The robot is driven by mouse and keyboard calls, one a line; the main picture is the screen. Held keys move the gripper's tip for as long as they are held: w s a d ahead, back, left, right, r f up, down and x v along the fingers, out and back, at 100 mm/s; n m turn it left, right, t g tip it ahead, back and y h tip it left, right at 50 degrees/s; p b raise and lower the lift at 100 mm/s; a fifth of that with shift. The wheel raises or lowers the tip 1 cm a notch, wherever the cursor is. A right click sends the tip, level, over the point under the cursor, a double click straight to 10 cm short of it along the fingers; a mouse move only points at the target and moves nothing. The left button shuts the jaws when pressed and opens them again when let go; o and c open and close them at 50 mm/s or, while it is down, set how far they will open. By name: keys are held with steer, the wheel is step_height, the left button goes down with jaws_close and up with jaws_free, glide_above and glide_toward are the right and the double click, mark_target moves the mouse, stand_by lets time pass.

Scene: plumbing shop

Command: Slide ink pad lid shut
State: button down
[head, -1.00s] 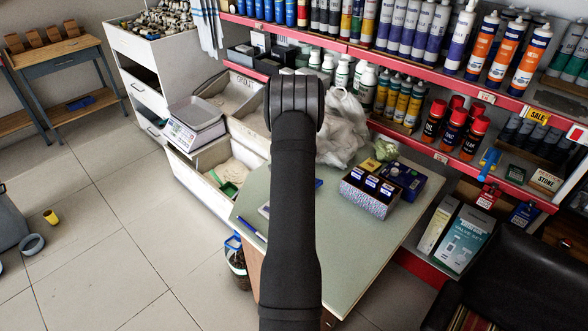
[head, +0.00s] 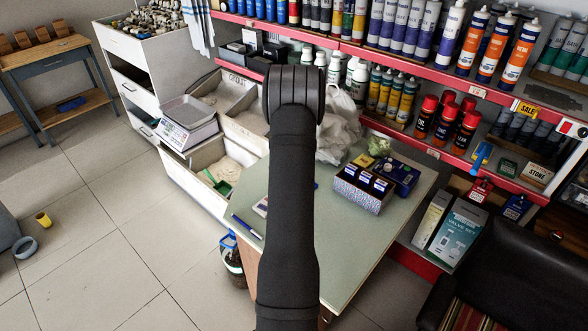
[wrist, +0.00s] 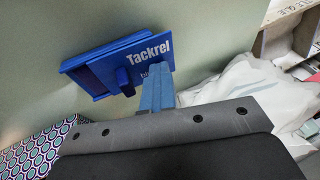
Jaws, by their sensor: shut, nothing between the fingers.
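The blue ink pad (wrist: 100,76) lies on the pale green tabletop in the wrist view. Its blue lid (wrist: 150,52), printed "Tackrel", is partly open, with a dark strip of the inside showing at the left. A small upright blue tab (wrist: 124,78) stands on the lid's near side. My gripper (wrist: 157,78) is shut and empty. Its blue fingertips overlap the lid's near right part in the picture; whether they touch it I cannot tell. In the head view my arm hides the gripper and most or all of the pad.
A patterned box (head: 362,190) with small dark packets stands to the right on the table (head: 345,245). White plastic bags (head: 338,130) lie at its back edge. A blue pen (head: 246,227) lies near the left edge. Open table shows in front of the patterned box.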

steer(key=shift+s+d+f, duration=0.35)
steer(key=shift+s+d, duration=0.1)
steer(key=shift+s, duration=0.3)
steer(key=shift+s+d+f, duration=0.3)
steer(key=shift+s+d, duration=0.1)
steer(key=shift+s, duration=0.3)
steer(key=shift+w+a, duration=0.2)
steer(key=shift+w+r, duration=0.15)
steer(key=shift+r, duration=1.75)
steer(key=shift+w+r, duration=0.15)
steer(key=shift+r, duration=1.7)
steer(key=shift+f, duration=2.95)
